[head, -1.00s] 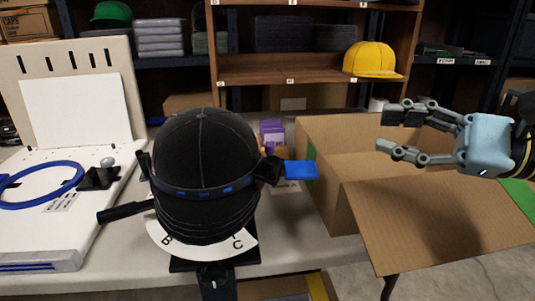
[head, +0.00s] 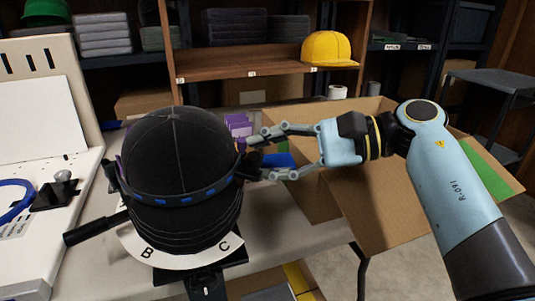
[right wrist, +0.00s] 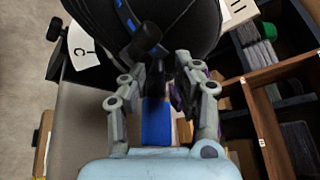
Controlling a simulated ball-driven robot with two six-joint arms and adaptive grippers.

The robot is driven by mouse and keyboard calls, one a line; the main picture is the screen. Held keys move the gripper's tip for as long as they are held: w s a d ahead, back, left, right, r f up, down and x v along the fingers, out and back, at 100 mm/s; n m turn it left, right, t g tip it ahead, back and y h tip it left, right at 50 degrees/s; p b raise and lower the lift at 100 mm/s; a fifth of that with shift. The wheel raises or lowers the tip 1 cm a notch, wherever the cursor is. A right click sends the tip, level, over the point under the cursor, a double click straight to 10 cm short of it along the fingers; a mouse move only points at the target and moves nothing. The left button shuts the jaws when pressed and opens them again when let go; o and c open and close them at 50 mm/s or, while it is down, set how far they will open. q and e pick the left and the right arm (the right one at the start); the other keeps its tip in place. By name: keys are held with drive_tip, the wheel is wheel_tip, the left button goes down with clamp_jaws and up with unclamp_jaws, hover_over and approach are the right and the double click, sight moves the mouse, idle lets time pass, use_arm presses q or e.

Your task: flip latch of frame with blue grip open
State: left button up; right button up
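A black cap (head: 178,152) sits on a stand with a white lettered plate (head: 180,252). A black frame with a blue-marked band (head: 185,199) goes around the cap. Its latch with the blue grip (head: 279,160) sticks out on the cap's right side, partly hidden by my right gripper. The blue grip (right wrist: 157,122) also shows in the right wrist view, between the fingers and pointing at the palm. My right gripper (head: 259,157) is open, one finger on each side of the latch, with gaps beside the blue grip. My left gripper is not in view.
An open cardboard box (head: 370,195) stands right of the cap, beneath my right arm. Purple items (head: 238,127) stand behind the latch. A black handle (head: 95,228) sticks out left of the cap. A white fixture with a blue ring (head: 14,200) stands at the left.

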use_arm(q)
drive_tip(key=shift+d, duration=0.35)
use_arm(e)
clamp_jaws()
